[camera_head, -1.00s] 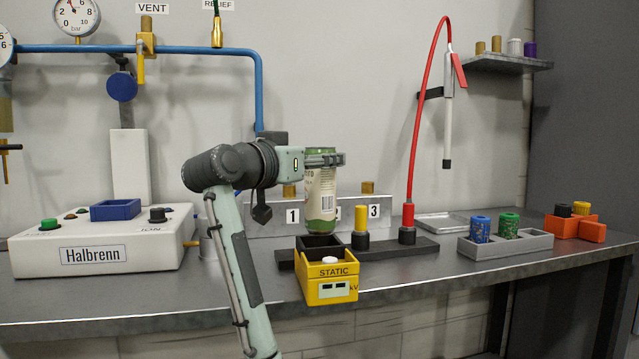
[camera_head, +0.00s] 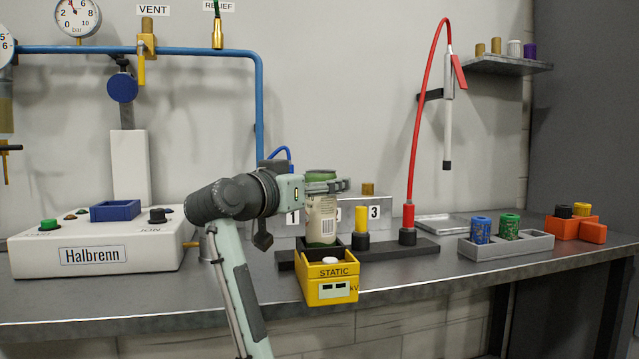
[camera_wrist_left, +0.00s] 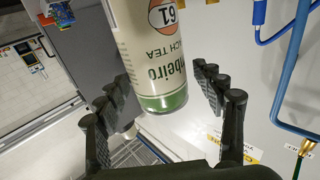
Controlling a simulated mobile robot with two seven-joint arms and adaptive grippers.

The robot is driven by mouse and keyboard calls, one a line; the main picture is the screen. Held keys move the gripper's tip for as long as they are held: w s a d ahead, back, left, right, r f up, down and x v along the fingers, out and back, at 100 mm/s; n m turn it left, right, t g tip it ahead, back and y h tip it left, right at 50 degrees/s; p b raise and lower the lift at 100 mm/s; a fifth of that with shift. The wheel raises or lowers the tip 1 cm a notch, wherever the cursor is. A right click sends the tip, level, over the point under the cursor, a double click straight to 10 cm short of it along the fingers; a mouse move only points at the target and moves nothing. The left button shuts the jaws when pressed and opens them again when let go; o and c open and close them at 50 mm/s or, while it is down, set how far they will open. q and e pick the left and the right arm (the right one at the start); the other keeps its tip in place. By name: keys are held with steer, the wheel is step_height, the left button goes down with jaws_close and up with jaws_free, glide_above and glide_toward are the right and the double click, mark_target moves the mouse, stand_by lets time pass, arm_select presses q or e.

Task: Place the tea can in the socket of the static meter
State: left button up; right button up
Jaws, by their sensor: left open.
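The tea can (camera_head: 321,222) is cream with green bands and stands upright with its lower end in the black socket (camera_head: 312,240) of the yellow static meter (camera_head: 327,287). The socket's rim hides the can's base. My left gripper (camera_head: 340,184) is at the can's upper part, its fingers level around it. In the left wrist view the can (camera_wrist_left: 150,50) lies between the spread fingers of the gripper (camera_wrist_left: 160,80), with gaps visible on both sides. My right gripper is not in view.
A dark rail with a yellow-topped post (camera_head: 361,227) and a red hose post (camera_head: 407,225) stands right of the meter. A grey tray (camera_head: 507,246) holds blue and green cylinders farther right. The white Halbrenn box (camera_head: 95,250) is at left.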

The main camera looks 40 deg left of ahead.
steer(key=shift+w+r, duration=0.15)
arm_select(q)
steer(key=s+b, duration=0.1)
steer(key=s, duration=1.1)
steer(key=shift+d, duration=0.2)
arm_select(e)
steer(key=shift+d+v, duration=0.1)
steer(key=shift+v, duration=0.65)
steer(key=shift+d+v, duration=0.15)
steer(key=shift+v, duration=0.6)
